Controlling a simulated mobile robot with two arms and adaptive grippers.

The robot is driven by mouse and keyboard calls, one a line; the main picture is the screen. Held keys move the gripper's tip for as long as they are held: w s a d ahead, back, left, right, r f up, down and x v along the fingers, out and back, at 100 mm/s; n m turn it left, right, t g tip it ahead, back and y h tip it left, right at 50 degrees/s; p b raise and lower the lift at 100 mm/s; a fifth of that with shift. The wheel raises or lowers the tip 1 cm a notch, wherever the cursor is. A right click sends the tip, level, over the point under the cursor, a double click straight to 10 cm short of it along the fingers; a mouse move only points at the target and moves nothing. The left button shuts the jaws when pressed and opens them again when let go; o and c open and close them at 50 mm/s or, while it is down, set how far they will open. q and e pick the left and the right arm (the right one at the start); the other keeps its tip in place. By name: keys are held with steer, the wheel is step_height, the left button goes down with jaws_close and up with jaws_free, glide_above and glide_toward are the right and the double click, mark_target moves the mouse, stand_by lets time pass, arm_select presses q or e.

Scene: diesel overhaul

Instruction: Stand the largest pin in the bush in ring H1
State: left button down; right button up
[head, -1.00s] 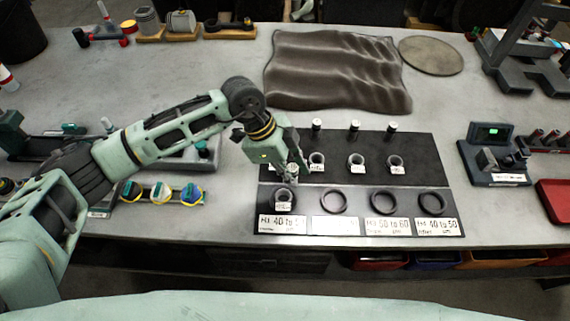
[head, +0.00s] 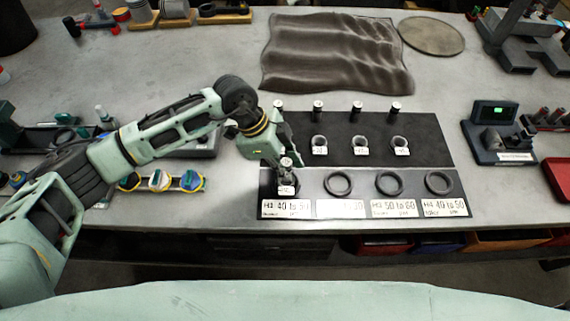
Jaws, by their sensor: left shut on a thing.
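My left gripper (head: 284,160) is shut on a dark pin with a white top (head: 287,162), held upright over ring H1 (head: 294,194) at the left of the ring plate. A bush with a white tag (head: 286,190) sits in ring H1, just under the pin. The gripper partly hides bush and ring, and I cannot tell whether the pin's lower end is inside the bush. Several other white-topped pins, such as this one (head: 318,110), stand along the back of the black mat (head: 425,130). My right gripper is not in view.
Tagged bushes (head: 360,144) stand on the mat behind the empty rings (head: 338,183). A gauge with a green display (head: 494,112) is at the right, a tray with coloured round parts (head: 160,181) at the left. A wavy brown cloth (head: 335,55) lies behind.

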arm_select(q)
steer(key=shift+f, duration=0.7)
steer(key=shift+f+b, duration=0.7)
steer(key=shift+f, duration=0.1)
steer(key=shift+s+a+f, duration=0.15)
steer(key=shift+s+f, duration=0.25)
steer(key=shift+f, duration=0.1)
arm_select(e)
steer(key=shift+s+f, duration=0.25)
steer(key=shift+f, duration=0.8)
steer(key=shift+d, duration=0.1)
arm_select(q)
steer(key=shift+f, duration=0.2)
steer(key=c, duration=2)
jaws_free()
steer(key=o, duration=0.5)
steer(key=shift+w+f, duration=0.15)
steer(key=shift+w, duration=0.05)
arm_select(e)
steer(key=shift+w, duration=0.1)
